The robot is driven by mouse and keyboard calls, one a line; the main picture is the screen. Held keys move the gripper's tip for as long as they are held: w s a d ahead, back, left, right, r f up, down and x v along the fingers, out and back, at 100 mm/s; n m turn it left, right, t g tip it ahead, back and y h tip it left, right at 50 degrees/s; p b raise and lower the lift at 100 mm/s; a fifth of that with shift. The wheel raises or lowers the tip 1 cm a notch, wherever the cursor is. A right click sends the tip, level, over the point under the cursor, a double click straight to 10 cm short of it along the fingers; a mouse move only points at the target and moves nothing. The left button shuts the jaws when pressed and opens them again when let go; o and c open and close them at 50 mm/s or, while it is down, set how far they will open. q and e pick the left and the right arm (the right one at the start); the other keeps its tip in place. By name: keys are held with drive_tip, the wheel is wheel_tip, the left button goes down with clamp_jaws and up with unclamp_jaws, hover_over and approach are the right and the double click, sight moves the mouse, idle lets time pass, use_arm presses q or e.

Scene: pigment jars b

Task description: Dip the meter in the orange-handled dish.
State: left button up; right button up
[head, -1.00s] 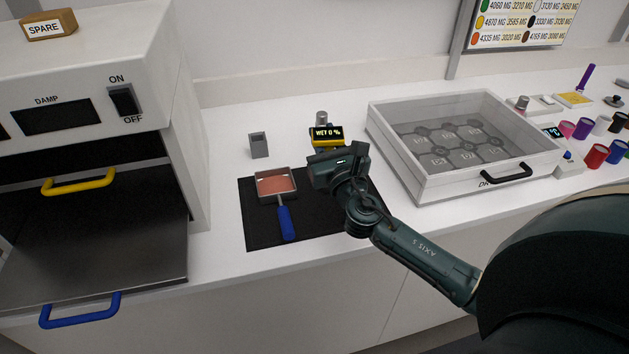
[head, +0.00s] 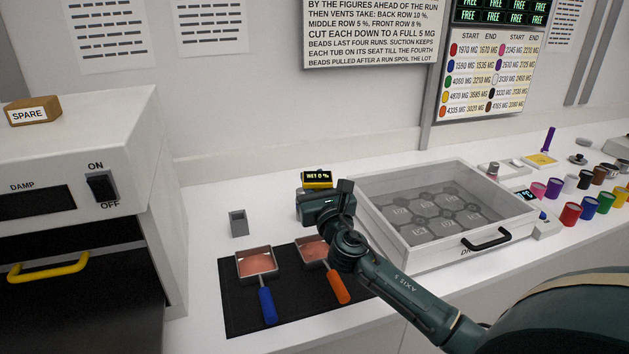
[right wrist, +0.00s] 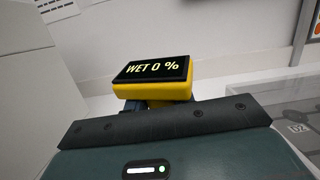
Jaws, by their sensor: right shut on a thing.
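The meter (head: 317,180) is a yellow block with a black display reading WET 0 %; it also shows in the right wrist view (right wrist: 152,75). My right gripper (head: 316,195) is shut on it and holds it above the counter, behind the black mat. The meter's lower part and the fingertips are hidden by the gripper body. The orange-handled dish (head: 312,251) lies on the mat, nearer than the gripper. It is a square metal dish with pinkish content, its handle pointing forward. My arm covers its right side. My left gripper is not in view.
A similar blue-handled dish (head: 257,263) lies left of it on the black mat (head: 291,304). A small grey block (head: 238,222) stands behind the mat. A clear-lidded box (head: 445,215) is close on the right, a white cabinet (head: 85,150) on the left.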

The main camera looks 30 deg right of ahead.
wheel_tip(320, 180, down, 2)
drive_tip(key=shift+f+b, duration=0.2)
drive_tip(key=shift+b, duration=0.55)
drive_tip(key=shift+f+b, duration=0.95)
drive_tip(key=shift+f, duration=0.2)
wheel_tip(320, 180, down, 3)
drive_tip(key=b, duration=0.3)
drive_tip(key=shift+f, duration=0.2)
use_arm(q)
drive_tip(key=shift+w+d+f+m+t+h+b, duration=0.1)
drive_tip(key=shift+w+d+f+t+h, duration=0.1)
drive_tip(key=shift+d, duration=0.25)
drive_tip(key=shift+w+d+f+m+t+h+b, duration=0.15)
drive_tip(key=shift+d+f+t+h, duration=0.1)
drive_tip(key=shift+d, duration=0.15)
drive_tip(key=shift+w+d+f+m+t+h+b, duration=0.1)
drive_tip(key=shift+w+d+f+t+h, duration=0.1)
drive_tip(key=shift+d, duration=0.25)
use_arm(e)
drive_tip(key=shift+f, duration=0.4)
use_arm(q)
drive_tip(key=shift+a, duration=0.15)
